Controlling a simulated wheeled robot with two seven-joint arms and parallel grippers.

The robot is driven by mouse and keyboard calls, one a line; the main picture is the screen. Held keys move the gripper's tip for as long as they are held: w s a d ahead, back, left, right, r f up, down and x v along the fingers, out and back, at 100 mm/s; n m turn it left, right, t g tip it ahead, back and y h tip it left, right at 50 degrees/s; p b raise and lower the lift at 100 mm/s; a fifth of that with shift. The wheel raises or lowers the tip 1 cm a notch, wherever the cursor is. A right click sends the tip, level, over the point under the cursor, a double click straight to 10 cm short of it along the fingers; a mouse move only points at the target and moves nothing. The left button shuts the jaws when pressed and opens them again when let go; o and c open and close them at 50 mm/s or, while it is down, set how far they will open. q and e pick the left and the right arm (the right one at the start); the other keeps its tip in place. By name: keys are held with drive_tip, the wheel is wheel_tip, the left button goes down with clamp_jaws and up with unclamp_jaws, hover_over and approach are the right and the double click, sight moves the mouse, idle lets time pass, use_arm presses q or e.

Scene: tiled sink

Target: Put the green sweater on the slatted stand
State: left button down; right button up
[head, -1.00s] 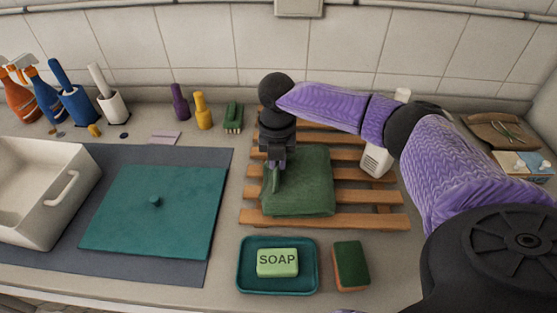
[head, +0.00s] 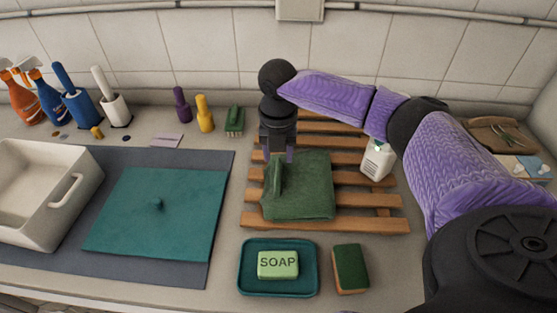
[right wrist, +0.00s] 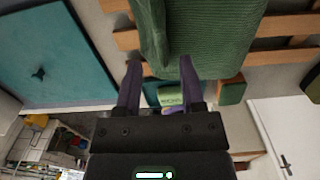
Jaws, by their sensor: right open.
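The green sweater (head: 305,188) lies folded on the slatted wooden stand (head: 368,222), with a raised fold along its left side. It also shows in the right wrist view (right wrist: 210,30). My right gripper (head: 279,156) is open and empty, pointing down just above and behind the sweater's upper left edge. In the right wrist view its two fingers (right wrist: 160,85) are spread apart with nothing between them, and the sweater lies beyond them. My left gripper is not in view.
A teal soap dish (head: 246,285) with green soap and a sponge (head: 350,268) lie in front of the stand. A white bottle (head: 377,160) stands on the stand's right side. A teal lid (head: 150,225) and white bin (head: 50,215) are at left.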

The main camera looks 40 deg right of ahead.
wheel_tip(320, 180, up, 8)
drive_tip(key=p, duration=0.1)
drive_tip(key=shift+r, duration=0.25)
idle(0.8)
idle(0.4)
